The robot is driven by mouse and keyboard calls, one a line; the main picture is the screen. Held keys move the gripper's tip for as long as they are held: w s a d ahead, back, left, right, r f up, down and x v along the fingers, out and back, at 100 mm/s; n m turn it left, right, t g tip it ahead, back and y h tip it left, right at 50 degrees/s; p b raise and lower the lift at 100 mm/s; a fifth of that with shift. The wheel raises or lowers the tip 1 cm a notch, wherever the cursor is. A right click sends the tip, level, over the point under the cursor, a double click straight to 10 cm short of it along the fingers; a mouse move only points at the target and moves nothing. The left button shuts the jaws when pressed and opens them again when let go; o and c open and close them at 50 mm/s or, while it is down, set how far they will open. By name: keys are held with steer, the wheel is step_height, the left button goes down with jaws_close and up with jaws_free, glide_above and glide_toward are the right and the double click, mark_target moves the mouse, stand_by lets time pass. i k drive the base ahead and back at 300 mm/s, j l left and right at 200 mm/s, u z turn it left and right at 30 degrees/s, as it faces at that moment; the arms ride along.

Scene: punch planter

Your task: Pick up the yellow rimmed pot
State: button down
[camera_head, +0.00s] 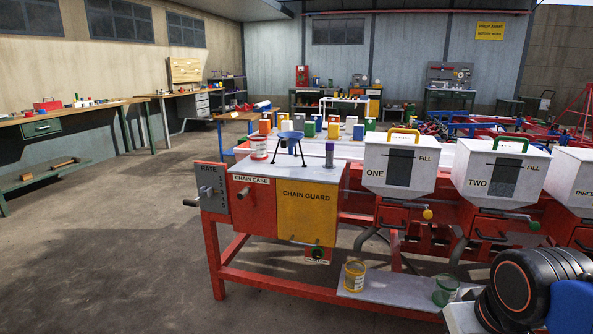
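The yellow rimmed pot (354,277) stands upright on the pale lower shelf (398,294) at the front of the red-framed machine. It is a small pot with a yellow rim. A similar pot with a green rim (446,291) stands to its right on the same shelf, close to my arm. A pot with a red rim (259,148) stands on the machine's top at the left. Part of my arm shows at the bottom right corner, to the right of the pots. My gripper cannot be made out in this view.
The machine's orange-red frame (280,279) and yellow chain guard panel (306,213) stand behind and left of the shelf. White hoppers (398,165) overhang to the right. The floor at the front left is clear.

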mark_target(355, 269)
steer(key=z, duration=2.15)
steer(key=u, duration=2.1)
steer(key=i+j+z, duration=0.15)
steer(key=j+z, duration=0.2)
steer(key=j, duration=0.65)
steer(key=j+z, duration=0.35)
steer(key=j, duration=0.6)
steer(key=k+j+z, duration=0.1)
steer(key=j+z, duration=0.25)
steer(key=j, duration=0.6)
